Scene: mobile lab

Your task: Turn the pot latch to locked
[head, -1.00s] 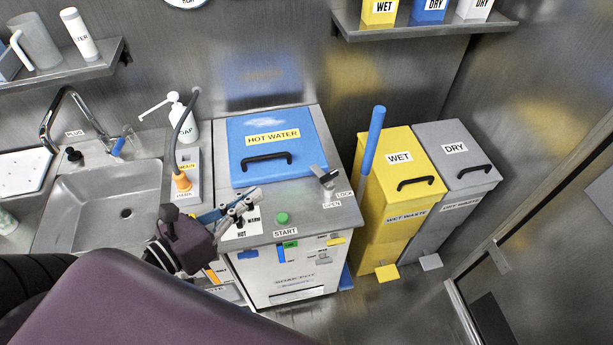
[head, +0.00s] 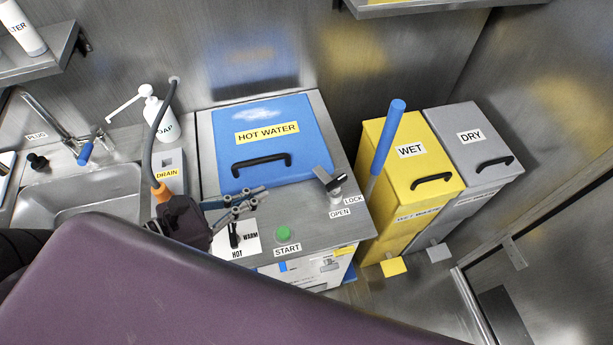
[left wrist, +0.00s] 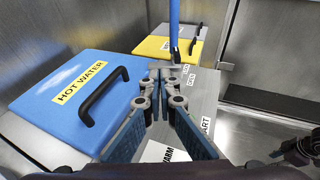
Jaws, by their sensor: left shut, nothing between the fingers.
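The pot is a steel unit with a blue HOT WATER lid (head: 265,145), which is down; the lid also shows in the left wrist view (left wrist: 72,92). The latch (head: 328,182) is a short dark grey lever on the steel top, right of the lid. Its arm points back and left from its pivot, above the OPEN label (head: 340,213) and LOCK label (head: 354,200). My left gripper (head: 262,190) is shut and empty over the pot's front edge, left of the latch and apart from it. In the left wrist view its fingertips (left wrist: 170,70) meet. A dark jointed part (left wrist: 300,150), apparently my right gripper, shows at the right edge.
A green START button (head: 283,233) and a HOT/WARM switch (head: 234,236) sit near the gripper. A soap bottle (head: 160,118) and sink (head: 85,190) are left.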

